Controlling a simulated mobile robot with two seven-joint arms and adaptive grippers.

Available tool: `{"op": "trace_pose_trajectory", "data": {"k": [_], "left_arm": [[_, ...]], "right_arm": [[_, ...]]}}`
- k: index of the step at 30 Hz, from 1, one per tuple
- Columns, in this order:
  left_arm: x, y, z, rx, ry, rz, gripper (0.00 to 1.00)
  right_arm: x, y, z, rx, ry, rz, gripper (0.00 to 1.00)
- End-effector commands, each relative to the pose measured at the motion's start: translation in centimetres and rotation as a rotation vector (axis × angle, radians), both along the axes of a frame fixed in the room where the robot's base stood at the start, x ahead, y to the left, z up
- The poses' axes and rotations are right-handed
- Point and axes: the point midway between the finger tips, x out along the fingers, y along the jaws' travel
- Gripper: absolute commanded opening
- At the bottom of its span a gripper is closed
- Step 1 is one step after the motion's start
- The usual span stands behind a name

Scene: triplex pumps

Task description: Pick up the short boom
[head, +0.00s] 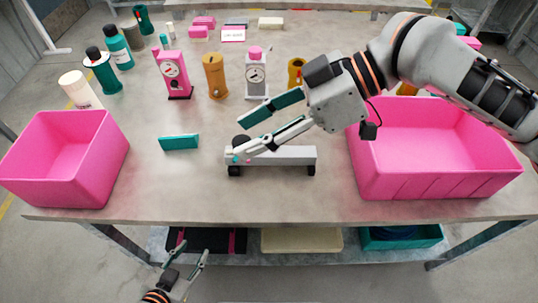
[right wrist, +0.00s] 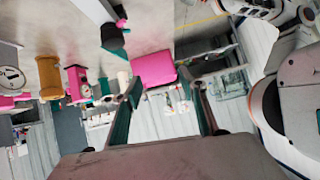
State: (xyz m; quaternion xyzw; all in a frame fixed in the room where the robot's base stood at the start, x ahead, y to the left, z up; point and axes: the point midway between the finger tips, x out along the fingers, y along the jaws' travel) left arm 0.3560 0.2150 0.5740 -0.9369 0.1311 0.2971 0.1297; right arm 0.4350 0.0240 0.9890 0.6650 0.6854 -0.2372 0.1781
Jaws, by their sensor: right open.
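What I take to be the short boom is a light grey bar (head: 285,156) with dark feet below, lying crosswise near the front middle of the table. Its left end has a dark round knob and small pink and teal parts. It also seems to show at the top of the right wrist view as a pale bar (right wrist: 92,10) with a dark end. My right gripper (head: 238,138) is open with teal finger pads, over the bar's left end; its lower finger overlaps the bar, and I cannot tell whether they touch. My left gripper (head: 188,259) is open and empty, below the table's front edge.
A pink bin (head: 120,150) stands at left, a larger pink bin (head: 440,185) at right. A teal block (head: 179,142) lies left of the bar. Pink (head: 174,75) and grey (head: 256,75) gauge units, an orange part (head: 215,77) and several bottles stand behind.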

Motion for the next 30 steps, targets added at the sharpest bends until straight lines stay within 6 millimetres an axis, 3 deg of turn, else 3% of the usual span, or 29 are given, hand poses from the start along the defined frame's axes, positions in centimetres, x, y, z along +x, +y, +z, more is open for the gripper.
{"op": "trace_pose_trajectory", "data": {"k": [6, 15, 20, 30], "left_arm": [[0.0, 0.0, 0.0, 0.000, 0.000, 0.000, 0.38], [0.0, 0.0, 0.0, 0.000, 0.000, 0.000, 0.38], [0.0, 0.0, 0.0, 0.000, 0.000, 0.000, 0.38], [0.0, 0.0, 0.0, 0.000, 0.000, 0.000, 0.38]], "right_arm": [[3.4, -5.0, -2.4, -0.309, -0.042, 0.014, 0.42], [6.2, -10.3, -2.7, -0.554, -0.082, 0.021, 0.42], [6.4, -10.6, -3.8, -0.583, -0.083, 0.025, 0.42], [6.4, -8.6, -8.5, -0.581, -0.084, 0.024, 0.42]]}}
